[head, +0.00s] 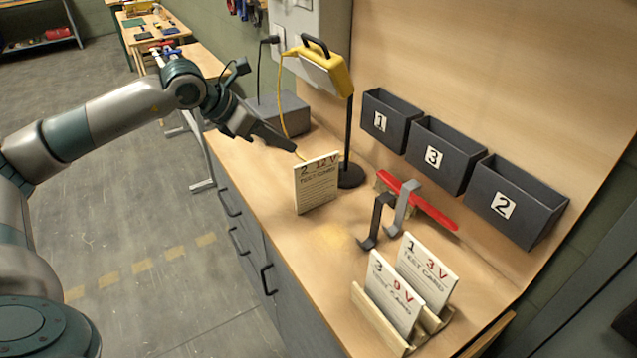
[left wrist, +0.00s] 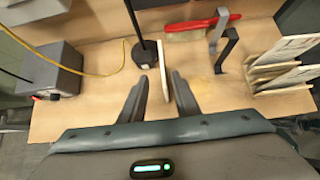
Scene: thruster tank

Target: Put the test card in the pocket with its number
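A white test card (head: 317,188) marked "2 12 V" is upright over the bench, left of the black lamp-like stand. I cannot tell what supports it. In the left wrist view the card is a thin pale edge (left wrist: 163,72) between the spread fingers of my left gripper (left wrist: 160,85), with gaps visible on both sides. Three dark wall pockets are labelled 1 (head: 384,128), 3 (head: 445,168) and 2 (head: 520,218); their visible openings look empty. My right gripper is not in view.
Two other cards, "1 3 V" (head: 427,275) and one reading "0 V" (head: 393,297), stand in a wooden rack (head: 375,322). Two hooks (head: 375,222), a red-handled tool (head: 425,205), the black stand (head: 350,173) and a yellow meter (head: 325,70) with cable are nearby.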

